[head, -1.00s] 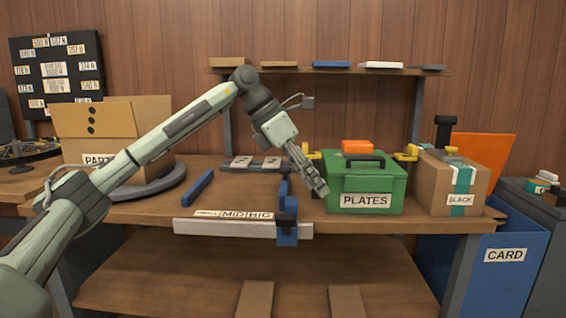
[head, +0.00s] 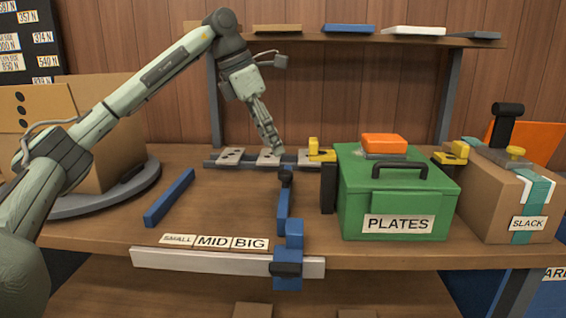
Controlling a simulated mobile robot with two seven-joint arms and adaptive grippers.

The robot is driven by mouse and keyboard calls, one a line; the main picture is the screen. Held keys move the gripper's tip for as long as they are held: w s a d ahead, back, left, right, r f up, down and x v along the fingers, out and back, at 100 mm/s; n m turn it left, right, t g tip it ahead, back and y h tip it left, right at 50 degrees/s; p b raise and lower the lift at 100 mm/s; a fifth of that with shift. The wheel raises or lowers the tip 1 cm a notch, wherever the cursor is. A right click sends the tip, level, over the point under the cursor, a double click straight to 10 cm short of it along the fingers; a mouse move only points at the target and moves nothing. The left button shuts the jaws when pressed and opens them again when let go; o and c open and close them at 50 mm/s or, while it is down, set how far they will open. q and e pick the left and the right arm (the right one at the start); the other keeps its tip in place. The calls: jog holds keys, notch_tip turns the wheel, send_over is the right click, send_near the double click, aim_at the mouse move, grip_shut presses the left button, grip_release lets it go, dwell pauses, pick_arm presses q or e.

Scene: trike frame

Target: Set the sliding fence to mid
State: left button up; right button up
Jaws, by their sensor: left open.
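The sliding fence is a blue bar (head: 284,208) with a blue carriage (head: 287,268) on a pale rail (head: 200,260) along the bench's front edge. The carriage sits just right of the BIG label (head: 250,243). The MID label (head: 213,241) and the SMALL label (head: 178,239) lie to its left. A second blue bar (head: 170,198) lies at an angle on the left. My left gripper (head: 276,149) is open and empty, pointing down beyond the fence's far end, over the grey plates at the back. My right gripper is not in view.
A green PLATES box (head: 400,195) with yellow clamps stands right of the fence. Grey slotted plates (head: 230,157) lie behind. A SLACK carton (head: 510,205) stands far right, a cardboard box (head: 100,115) at left. The bench between the blue bars is clear.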

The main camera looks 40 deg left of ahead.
aim_at(285, 172)
pick_arm(q)
jog(key=x, duration=0.7)
jog(key=shift+d+f, duration=0.15)
